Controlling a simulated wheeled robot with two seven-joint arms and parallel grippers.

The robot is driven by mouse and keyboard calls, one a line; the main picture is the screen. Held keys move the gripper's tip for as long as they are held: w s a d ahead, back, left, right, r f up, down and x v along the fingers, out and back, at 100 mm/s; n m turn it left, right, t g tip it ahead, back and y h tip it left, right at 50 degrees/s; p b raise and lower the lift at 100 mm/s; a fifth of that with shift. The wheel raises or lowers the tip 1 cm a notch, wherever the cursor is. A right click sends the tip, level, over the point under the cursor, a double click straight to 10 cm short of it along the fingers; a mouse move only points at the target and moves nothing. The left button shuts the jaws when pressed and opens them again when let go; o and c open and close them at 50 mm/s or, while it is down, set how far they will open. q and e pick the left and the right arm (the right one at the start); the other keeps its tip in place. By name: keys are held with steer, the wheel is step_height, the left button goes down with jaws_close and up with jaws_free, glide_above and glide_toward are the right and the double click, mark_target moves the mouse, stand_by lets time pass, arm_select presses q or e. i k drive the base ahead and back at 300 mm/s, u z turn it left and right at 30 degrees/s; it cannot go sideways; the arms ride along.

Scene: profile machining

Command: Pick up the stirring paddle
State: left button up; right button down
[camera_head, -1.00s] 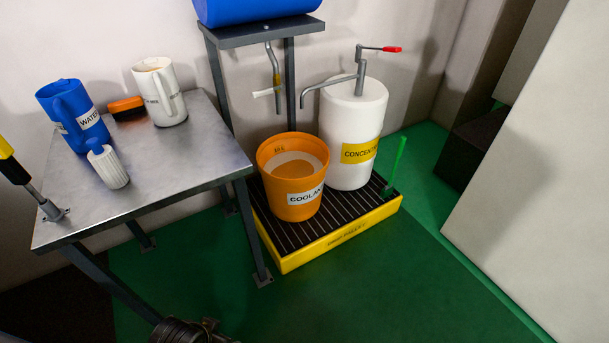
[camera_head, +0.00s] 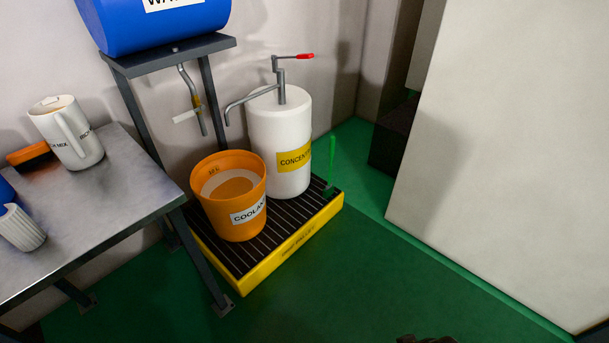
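The stirring paddle appears to be the upright green piece (camera_head: 331,165) at the back right corner of the yellow drip tray (camera_head: 302,236). Its thin handle points up and its wider foot is low at the slatted top. It stands apart from the orange coolant bucket (camera_head: 236,223), to the right of the white concentrate drum (camera_head: 290,130). Neither of my grippers can be made out. Only a small dark shape shows at the bottom edge, too cut off to identify.
A metal table (camera_head: 120,197) at left holds a white jug (camera_head: 72,135), an orange item (camera_head: 28,152) and a white ribbed item (camera_head: 22,228). A blue water barrel (camera_head: 150,22) sits on a stand. A large pale block (camera_head: 510,170) stands right. Green floor in front is clear.

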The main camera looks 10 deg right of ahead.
mark_target(332, 138)
steer(key=z, duration=1.3)
steer(key=i, duration=0.55)
steer(key=u, duration=1.55)
